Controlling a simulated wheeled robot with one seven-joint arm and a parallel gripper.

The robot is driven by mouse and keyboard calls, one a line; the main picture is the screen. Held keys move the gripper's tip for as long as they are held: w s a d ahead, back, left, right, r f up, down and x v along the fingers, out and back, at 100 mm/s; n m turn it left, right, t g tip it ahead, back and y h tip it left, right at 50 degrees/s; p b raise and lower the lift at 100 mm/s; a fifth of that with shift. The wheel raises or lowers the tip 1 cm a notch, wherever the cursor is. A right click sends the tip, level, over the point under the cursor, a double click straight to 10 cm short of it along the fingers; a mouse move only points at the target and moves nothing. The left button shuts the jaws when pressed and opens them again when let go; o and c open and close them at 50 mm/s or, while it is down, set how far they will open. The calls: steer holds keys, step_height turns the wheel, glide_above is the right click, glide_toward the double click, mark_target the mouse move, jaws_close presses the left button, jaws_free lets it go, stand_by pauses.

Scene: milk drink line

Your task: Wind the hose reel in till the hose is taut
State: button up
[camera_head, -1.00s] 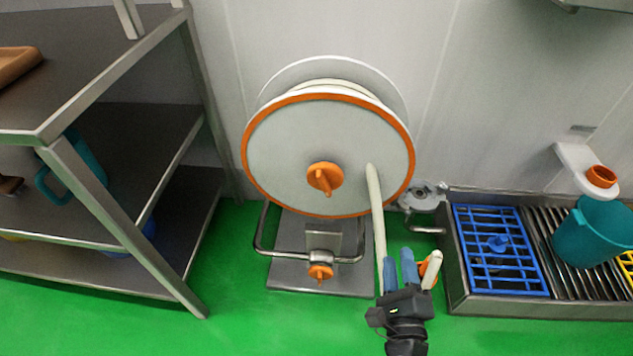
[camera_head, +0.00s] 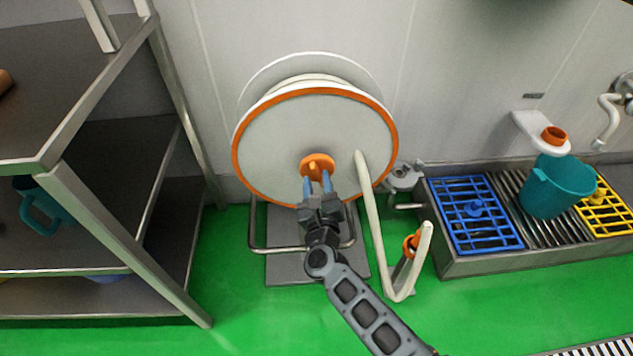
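The hose reel (camera_head: 270,140) is a large white disc with an orange rim, standing on a grey base plate against the wall. An orange knob (camera_head: 318,161) sits at its centre. The white hose (camera_head: 369,205) leaves the reel face on the right, hangs down to the floor and bends back up to an end with an orange part (camera_head: 411,243). It hangs in a slack bend. My gripper (camera_head: 317,184) has its two blue fingers at the central knob, pointing up at it. The fingers are apart, with the knob's lower part between or just behind them; contact is unclear.
A metal shelf unit (camera_head: 108,210) stands at the left, with a teal jug (camera_head: 40,207) on it. At the right is a drain trough with a blue grate (camera_head: 473,212), a teal bucket (camera_head: 556,188) and a yellow grate (camera_head: 606,210). Green floor is open in front.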

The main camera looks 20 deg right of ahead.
steer(key=shift+w+d, duration=0.25)
steer(key=shift+w, duration=0.2)
jaws_close()
stand_by(0.4)
